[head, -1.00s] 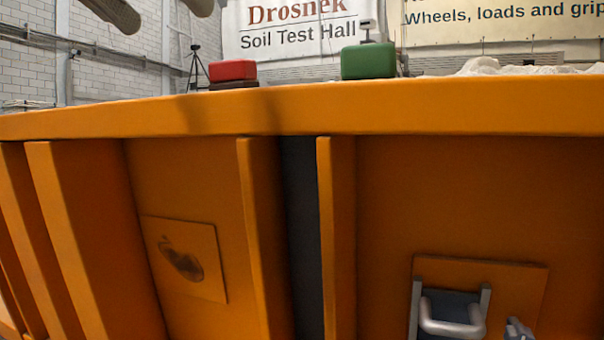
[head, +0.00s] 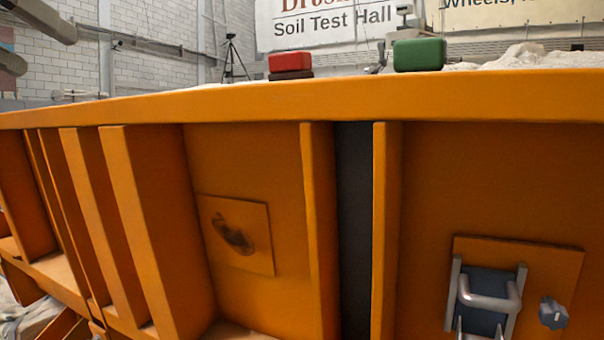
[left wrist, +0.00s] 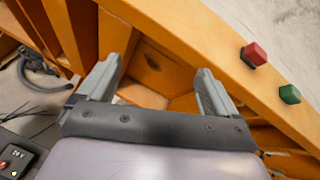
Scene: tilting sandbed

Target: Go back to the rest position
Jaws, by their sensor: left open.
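My left gripper (left wrist: 158,68) is open in the left wrist view, with two grey fingers spread apart and nothing between them. Beyond its fingers is the orange side wall of the sandbed (left wrist: 228,65). My right gripper is not in view.
The sandbed's orange wall and rim (head: 300,102) span the head view. A red block (head: 290,62) and a green block (head: 419,55) stand by the rim. A plate with a dark mark (head: 236,236), a metal handle (head: 488,296) and a blue-grey knob (head: 553,313) are on the wall.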

